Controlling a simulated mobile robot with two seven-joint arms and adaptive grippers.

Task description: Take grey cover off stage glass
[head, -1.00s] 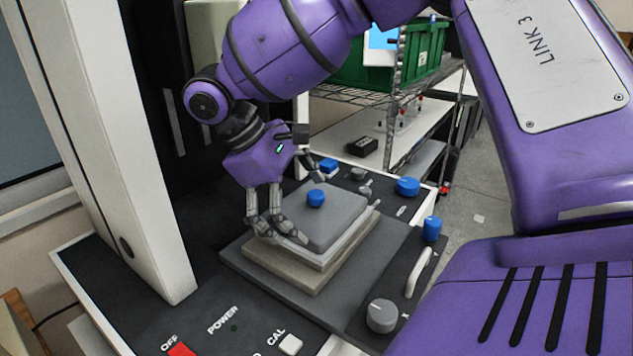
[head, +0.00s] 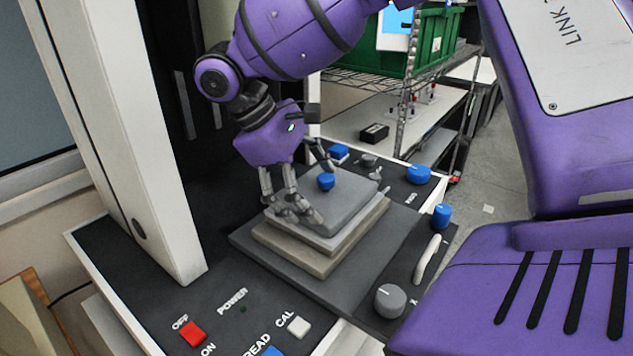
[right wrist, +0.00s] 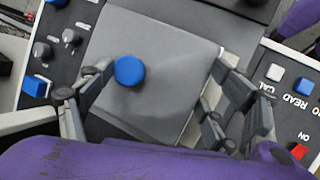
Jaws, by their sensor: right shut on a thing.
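The grey cover (head: 352,196) is a flat slab with a blue knob (head: 327,181) on top. It lies on the paler stage glass (head: 372,222), whose edges show below it. My right gripper (head: 318,192) is over the cover, shut on it, with fingers at opposite sides. In the right wrist view the cover (right wrist: 165,95) fills the middle, with the blue knob (right wrist: 129,70) between the fingers (right wrist: 160,80). I cannot see a gap between cover and glass. My left gripper is not in view.
The machine's white upright (head: 130,150) stands left of my right gripper. Control panels hold a red button (head: 193,333), a grey dial (head: 389,300), blue knobs (head: 419,174) and a white handle (head: 427,259). A wire shelf with a green crate (head: 432,45) stands behind.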

